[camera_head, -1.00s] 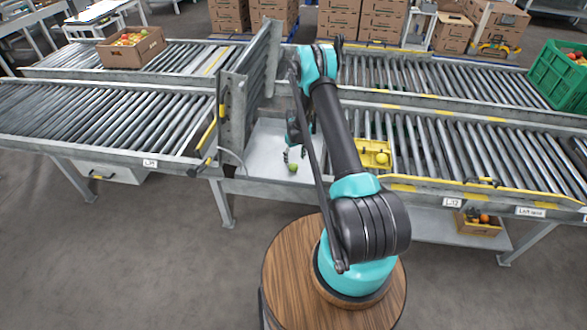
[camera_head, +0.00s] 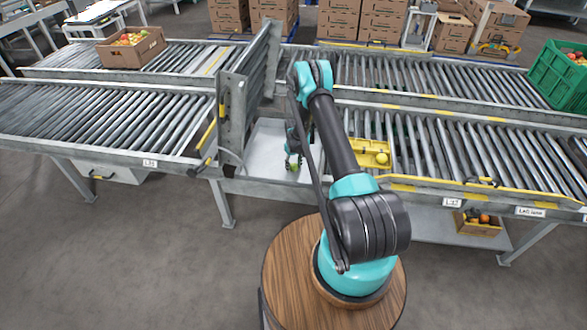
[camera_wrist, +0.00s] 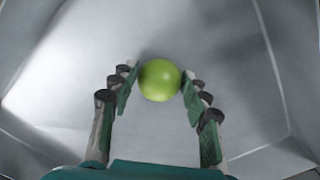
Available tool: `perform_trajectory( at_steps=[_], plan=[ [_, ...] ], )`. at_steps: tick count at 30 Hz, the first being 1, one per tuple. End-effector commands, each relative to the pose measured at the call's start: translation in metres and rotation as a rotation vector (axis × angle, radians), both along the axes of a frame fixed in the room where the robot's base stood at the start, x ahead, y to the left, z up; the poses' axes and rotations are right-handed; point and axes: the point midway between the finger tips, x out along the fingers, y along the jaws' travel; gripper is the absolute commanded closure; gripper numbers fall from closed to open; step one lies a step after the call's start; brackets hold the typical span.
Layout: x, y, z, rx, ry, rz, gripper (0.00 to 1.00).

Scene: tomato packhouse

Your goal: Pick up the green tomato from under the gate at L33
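The green tomato (camera_wrist: 160,80) lies on a grey metal plate (camera_head: 265,145) under the raised gate (camera_head: 235,120). It also shows in the head view (camera_head: 292,168), partly covered by my gripper (camera_head: 292,160). In the wrist view my gripper (camera_wrist: 158,88) is open, its two fingers on either side of the tomato. The right fingertip looks very close to the tomato; I cannot tell whether either finger touches it.
Roller conveyors run left and right of the plate. A yellow tray with a yellow tomato (camera_head: 382,158) sits to the right of my arm. A cardboard box of tomatoes (camera_head: 130,52) and a green crate (camera_head: 560,80) stand on the rollers.

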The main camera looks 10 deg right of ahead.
Motion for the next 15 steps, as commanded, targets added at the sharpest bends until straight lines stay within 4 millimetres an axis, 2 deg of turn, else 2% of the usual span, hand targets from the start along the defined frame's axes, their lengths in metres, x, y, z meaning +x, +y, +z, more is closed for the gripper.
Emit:
perform_trajectory(
  at_steps=[1, 3, 15],
  plan=[
    [0.0, 0.0, 0.0001, 0.0, 0.0, 0.0, 0.63],
    [0.0, 0.0, 0.0001, 0.0, 0.0, 0.0, 0.71],
    [0.0001, 0.0, 0.0034, 0.0, 0.0, 0.0, 0.71]
  ],
)
